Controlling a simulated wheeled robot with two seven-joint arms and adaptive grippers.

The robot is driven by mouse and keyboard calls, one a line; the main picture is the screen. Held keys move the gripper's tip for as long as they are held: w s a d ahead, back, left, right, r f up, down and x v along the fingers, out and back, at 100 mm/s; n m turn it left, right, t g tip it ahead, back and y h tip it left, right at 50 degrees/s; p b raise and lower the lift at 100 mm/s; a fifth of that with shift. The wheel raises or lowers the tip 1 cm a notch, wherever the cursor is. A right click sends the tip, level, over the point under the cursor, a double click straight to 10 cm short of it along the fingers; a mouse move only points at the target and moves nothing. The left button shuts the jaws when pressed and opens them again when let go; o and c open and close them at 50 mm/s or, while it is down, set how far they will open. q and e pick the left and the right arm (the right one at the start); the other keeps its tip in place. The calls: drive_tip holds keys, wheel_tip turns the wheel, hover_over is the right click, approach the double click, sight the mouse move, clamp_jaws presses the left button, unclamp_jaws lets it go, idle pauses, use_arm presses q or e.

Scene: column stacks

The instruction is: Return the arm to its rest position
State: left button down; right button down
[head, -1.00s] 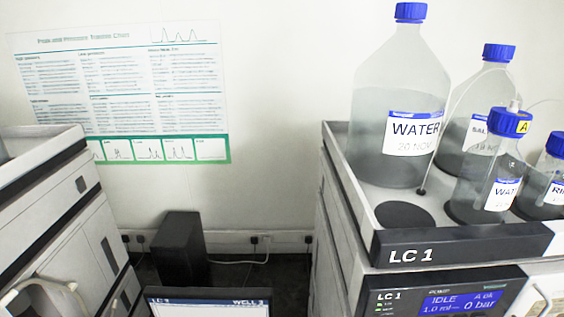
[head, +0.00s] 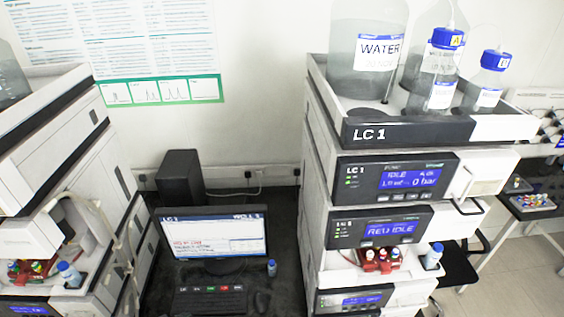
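Neither of my grippers nor either arm shows in the head view. The LC 1 column stack (head: 407,131) stands at the right, with lit blue displays reading IDLE. On its top tray stand a large bottle labelled WATER (head: 379,52) and smaller blue-capped bottles, one of them in front (head: 441,95) and one to the right (head: 489,88). Lower in the stack, a red rack with small vials (head: 382,262) sits in an opening, with a small blue-capped bottle (head: 433,256) beside it.
A second stack (head: 50,140) stands at the left, with its own vials and bottle. Between the stacks are a monitor (head: 212,240), a keyboard (head: 210,300) and a black box (head: 180,178). A side table with a vial rack (head: 532,202) is at the far right.

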use_arm(q)
drive_tip(key=s+d+r+n+g+y, duration=0.1)
drive_tip(key=s+d+r+n+g, duration=0.15)
drive_tip(key=s+d+n, duration=0.4)
drive_tip(key=s+a+r+n+g+y, duration=0.1)
drive_tip(key=s+r+n, duration=0.25)
drive_tip(key=s, duration=0.45)
drive_tip(key=s+a+r+n+g+y, duration=0.1)
drive_tip(key=s+r+n+y, duration=0.1)
drive_tip(key=s+r, duration=0.35)
drive_tip(key=s+f+g+b, duration=0.25)
drive_tip(key=f+b, duration=0.45)
drive_tip(key=f, duration=3.1)
drive_tip(key=s+d+f+m+b, duration=0.1)
drive_tip(key=s+f+b, duration=0.5)
drive_tip(key=s+f, duration=1.5)
wheel_tip(320, 180, down, 4)
drive_tip(key=shift+f+g+h, duration=0.1)
drive_tip(key=shift+g+h, duration=0.2)
drive_tip(key=shift+h, duration=0.1)
